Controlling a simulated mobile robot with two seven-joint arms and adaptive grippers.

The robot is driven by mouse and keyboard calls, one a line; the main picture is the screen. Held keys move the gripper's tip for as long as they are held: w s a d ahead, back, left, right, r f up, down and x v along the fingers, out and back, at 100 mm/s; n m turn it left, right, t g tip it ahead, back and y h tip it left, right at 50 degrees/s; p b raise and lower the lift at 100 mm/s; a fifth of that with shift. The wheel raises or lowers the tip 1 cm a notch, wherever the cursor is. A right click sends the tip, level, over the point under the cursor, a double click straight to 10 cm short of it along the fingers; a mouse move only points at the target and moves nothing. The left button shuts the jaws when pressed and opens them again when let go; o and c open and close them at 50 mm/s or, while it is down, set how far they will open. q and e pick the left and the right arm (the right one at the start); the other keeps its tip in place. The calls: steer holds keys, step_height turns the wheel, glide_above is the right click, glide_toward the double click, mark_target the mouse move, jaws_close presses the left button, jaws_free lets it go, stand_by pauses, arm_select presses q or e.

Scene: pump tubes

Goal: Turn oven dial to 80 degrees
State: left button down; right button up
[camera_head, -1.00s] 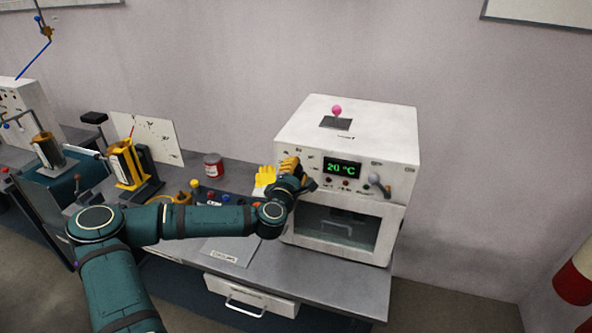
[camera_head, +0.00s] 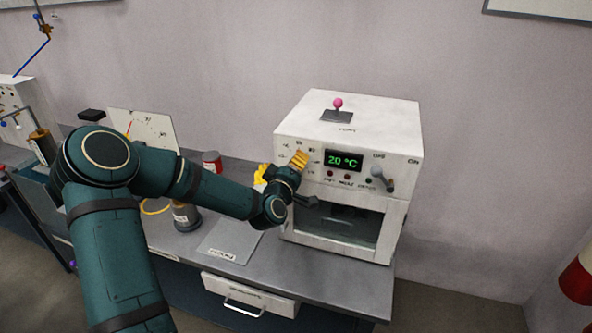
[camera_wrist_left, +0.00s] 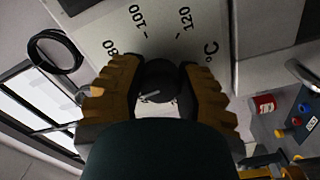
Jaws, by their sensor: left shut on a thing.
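The white oven (camera_head: 345,118) stands on the bench, and its green display (camera_head: 343,160) reads 20 °C. My left gripper (camera_head: 300,160) is at the upper left of the oven's front panel. In the left wrist view its yellow fingers (camera_wrist_left: 158,72) are shut on the black dial (camera_wrist_left: 158,82), one on each side. A pale mark shows on the dial. Printed marks 80, 100, 120 and °C (camera_wrist_left: 210,50) show around it. In the head view the gripper hides the dial. My right gripper is not in view.
A grey lever (camera_head: 380,178) sits at the right of the panel, and a pink-knobbed lever (camera_head: 338,104) is on the oven's top. A red can (camera_head: 212,162) stands on the bench left of the oven. The bench front right is clear.

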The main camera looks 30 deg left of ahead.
arm_select(q)
steer(key=m+b, duration=0.8)
steer(key=shift+d, duration=0.1)
steer(key=shift+m+b, duration=1.2)
steer(key=shift+b, duration=0.05)
steer(key=shift+f, duration=0.1)
steer(key=c, duration=0.6)
jaws_free()
steer(key=shift+o, duration=0.2)
steer(key=shift+s, duration=0.1)
steer(key=v, duration=1.1)
steer(key=shift+s, duration=0.45)
